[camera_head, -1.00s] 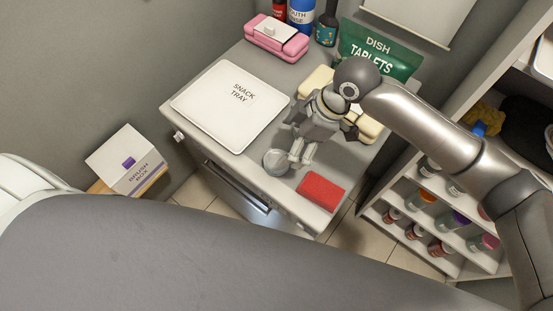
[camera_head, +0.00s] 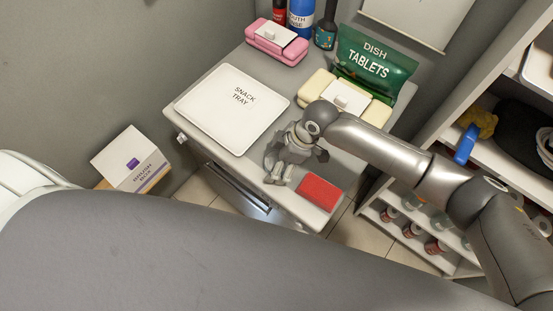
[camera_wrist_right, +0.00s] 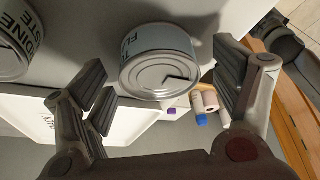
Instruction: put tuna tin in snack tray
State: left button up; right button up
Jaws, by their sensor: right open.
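In the head view the white square snack tray (camera_head: 233,108), lettered SNACK TRAY, lies on the grey counter, with no item on it. My right gripper (camera_head: 278,180) is low over the counter's front edge, between the tray and a red block. In the right wrist view the tuna tin (camera_wrist_right: 158,72), a round tin with a pale blue label partly readable as TU and FL, shows between the spread fingers of the right gripper (camera_wrist_right: 168,88). The fingers are open, and gaps show on both sides of the tin. In the head view the gripper covers the tin. My left gripper is not in view.
A red block (camera_head: 319,193) lies right of the gripper. A cream box (camera_head: 345,98), green tablets bag (camera_head: 374,66) and pink box (camera_head: 276,42) stand farther back. Another tin (camera_wrist_right: 14,42) shows at left in the wrist view. A shelf unit (camera_head: 440,222) stands right.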

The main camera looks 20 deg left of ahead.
jog(key=shift+a+f, duration=0.1)
jog(key=shift+f, duration=0.15)
jog(key=c, duration=1.2)
jog(key=shift+o, duration=0.2)
jog(key=shift+r, duration=0.1)
